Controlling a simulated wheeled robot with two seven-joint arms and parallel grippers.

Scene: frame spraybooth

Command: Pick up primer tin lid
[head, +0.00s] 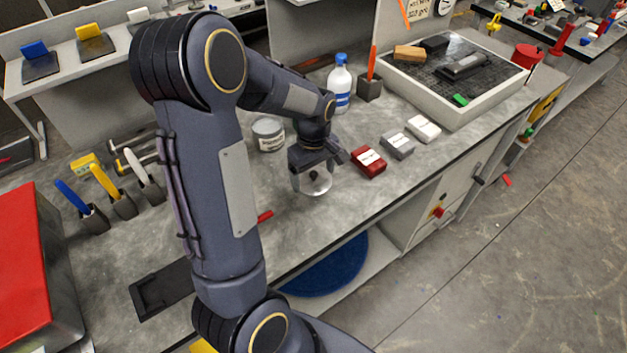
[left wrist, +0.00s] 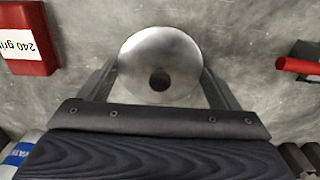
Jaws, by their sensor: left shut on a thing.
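The primer tin lid is a round silver disc with a small dark knob. It shows in the head view (head: 317,185) under my left gripper (head: 313,172), and in the left wrist view (left wrist: 160,48). In the left wrist view the two fingers of my left gripper (left wrist: 160,82) press on opposite sides of the lid's rim, so it is shut on the lid. I cannot tell whether the lid touches the bench. A grey tin (head: 269,135) with a pale label stands behind and left of the gripper. My right gripper is not in view.
A red block (head: 369,162), a grey block (head: 397,145) and a white block (head: 423,128) lie right of the gripper on the bench. A white bottle (head: 340,88) stands behind. A red-handled thing (head: 265,216) lies nearer. Bare bench lies around the lid.

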